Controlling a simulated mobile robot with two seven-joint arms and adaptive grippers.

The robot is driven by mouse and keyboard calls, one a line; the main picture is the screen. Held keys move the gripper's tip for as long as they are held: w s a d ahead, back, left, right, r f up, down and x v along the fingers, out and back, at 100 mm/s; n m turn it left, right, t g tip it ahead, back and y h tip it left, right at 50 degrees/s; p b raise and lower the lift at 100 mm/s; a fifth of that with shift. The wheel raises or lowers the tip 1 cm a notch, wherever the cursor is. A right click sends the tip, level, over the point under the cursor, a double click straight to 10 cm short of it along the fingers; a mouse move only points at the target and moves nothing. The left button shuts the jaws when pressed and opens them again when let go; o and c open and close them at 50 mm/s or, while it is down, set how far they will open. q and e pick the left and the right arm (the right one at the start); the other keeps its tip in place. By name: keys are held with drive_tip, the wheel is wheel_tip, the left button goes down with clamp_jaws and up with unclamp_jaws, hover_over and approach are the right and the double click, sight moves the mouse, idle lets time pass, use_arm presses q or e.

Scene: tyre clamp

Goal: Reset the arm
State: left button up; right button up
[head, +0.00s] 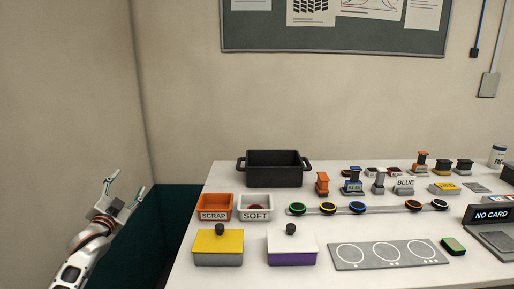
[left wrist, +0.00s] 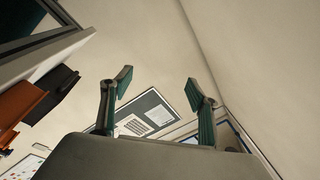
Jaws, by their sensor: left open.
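My left gripper (head: 124,192) is raised at the left of the head view, off the left side of the table (head: 200,270) and apart from everything on it. Its two fingers are spread and nothing is between them. In the left wrist view the open fingers (left wrist: 160,90) frame bare wall and part of the notice board (left wrist: 148,115). My right gripper is in neither view.
The table holds an orange SCRAP bin (head: 214,215), a white SOFT bin (head: 256,215), a black pot (head: 274,168), a yellow-lidded box (head: 218,247), a purple box (head: 292,257), a grey three-ring plate (head: 388,255) and a NO CARD device (head: 492,214). Walls stand behind and left.

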use_arm(q)
drive_tip(key=s+d+f+n+g+h, duration=0.1)
drive_tip(key=s+d+f+g, duration=0.1)
drive_tip(key=s+d+f, duration=0.5)
drive_tip(key=s+f+n+g, duration=0.1)
drive_tip(key=s+f, duration=0.4)
drive_tip(key=f, duration=0.7)
drive_tip(key=s+d+f+n+g+h, duration=0.1)
drive_tip(key=s+d+f+g, duration=0.1)
drive_tip(key=s+d+f, duration=0.5)
drive_tip(key=s+d+f+g, duration=0.1)
drive_tip(key=s+d+f, duration=0.2)
drive_tip(key=s, duration=0.6)
drive_tip(key=s+d+f+g+h, duration=0.1)
drive_tip(key=s+d+f, duration=0.2)
drive_tip(key=s+f, duration=0.3)
drive_tip(key=s+d+f+n+g, duration=0.1)
drive_tip(key=s+f, duration=0.3)
drive_tip(key=s, duration=1)
drive_tip(key=shift+d+f+g+h, duration=0.25)
drive_tip(key=shift+d+g, duration=0.35)
drive_tip(key=shift+d, duration=0.3)
